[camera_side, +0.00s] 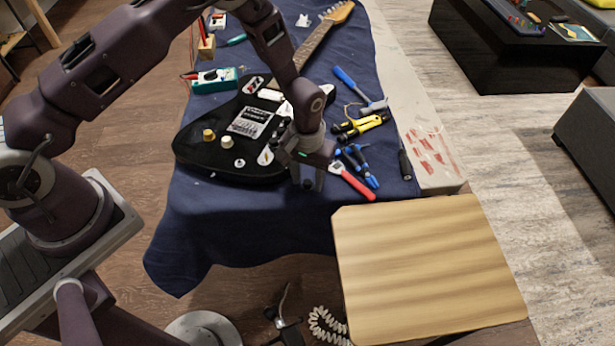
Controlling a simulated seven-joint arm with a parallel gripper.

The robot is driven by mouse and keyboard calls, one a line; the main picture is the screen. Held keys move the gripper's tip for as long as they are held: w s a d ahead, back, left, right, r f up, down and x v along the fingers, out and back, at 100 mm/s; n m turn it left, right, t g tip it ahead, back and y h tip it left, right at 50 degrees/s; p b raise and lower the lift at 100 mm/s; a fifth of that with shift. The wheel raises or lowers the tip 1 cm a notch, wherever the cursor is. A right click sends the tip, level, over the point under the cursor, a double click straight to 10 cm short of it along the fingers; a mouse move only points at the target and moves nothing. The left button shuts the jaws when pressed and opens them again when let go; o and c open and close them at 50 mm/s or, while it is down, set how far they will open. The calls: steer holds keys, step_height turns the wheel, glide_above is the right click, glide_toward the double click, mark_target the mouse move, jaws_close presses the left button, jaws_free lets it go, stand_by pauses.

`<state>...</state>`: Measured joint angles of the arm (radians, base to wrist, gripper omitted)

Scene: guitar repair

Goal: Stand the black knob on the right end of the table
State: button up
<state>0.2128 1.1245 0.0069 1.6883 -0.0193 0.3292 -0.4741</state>
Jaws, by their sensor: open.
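My gripper (307,182) is open and points down at the near right edge of the black guitar body (215,165). Its dark fingers hang over or just in front of the guitar's edge. I cannot make out a black knob for certain; it may be hidden by my gripper or lost against the dark guitar. A gold knob (208,134) and a cream knob (227,142) sit on the guitar's face. The table is covered by a dark blue cloth (240,225), with a pale bare strip (405,75) along its right side.
Right of my gripper lie red-handled pliers (356,184), blue-handled pliers (357,165), a yellow-black tool (362,125), a blue-handled hammer (358,90) and a black screwdriver (404,160). A teal meter (214,80) lies behind the guitar. A wooden-topped seat (425,265) stands at front right.

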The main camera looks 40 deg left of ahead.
step_height(320, 180, up, 12)
steer(key=shift+r, duration=0.2)
step_height(320, 180, up, 7)
glide_above(307, 182)
steer(key=a, duration=0.1)
steer(key=s+a+r+m+t, duration=0.1)
steer(key=s+a+r, duration=0.15)
steer(key=r, duration=0.35)
steer(key=s+a+r+t, duration=0.1)
steer(key=s+r, duration=0.3)
steer(key=r, duration=0.1)
steer(key=s+a+r+m+t, duration=0.1)
steer(key=s+a+r, duration=0.1)
steer(key=s, duration=0.7)
steer(key=s+a+r+m+t, duration=0.1)
steer(key=s+r, duration=0.4)
steer(key=s, duration=0.5)
steer(key=shift+a+t, duration=0.5)
steer(key=shift+t, duration=0.3)
steer(key=shift+r, duration=0.15)
